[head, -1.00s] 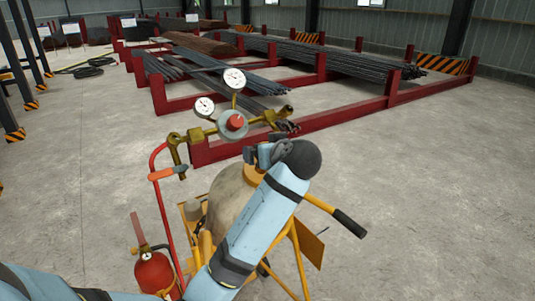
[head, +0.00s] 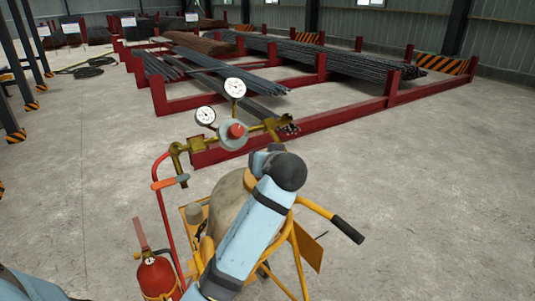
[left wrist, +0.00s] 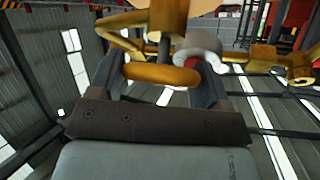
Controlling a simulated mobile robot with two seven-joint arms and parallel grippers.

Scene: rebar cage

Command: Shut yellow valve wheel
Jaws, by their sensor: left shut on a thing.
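The yellow valve wheel (left wrist: 162,75) shows as a rounded yellow-orange rim in the left wrist view. My left gripper (left wrist: 163,88) is shut on this rim, with one dark finger at each side. In the head view my left gripper (head: 262,158) is at the top of the tan gas cylinder (head: 228,198), beside the brass regulator (head: 232,137) with its two gauges and red knob. The wheel cannot be made out there behind my wrist and gripper. My right gripper is in neither view.
The cylinder stands on a yellow cart with a black-gripped handle (head: 347,229). A red fire extinguisher (head: 157,278) and a torch with an orange-red grip (head: 170,182) are at its left. Red racks (head: 330,128) of rebar stand behind. The floor at right is clear.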

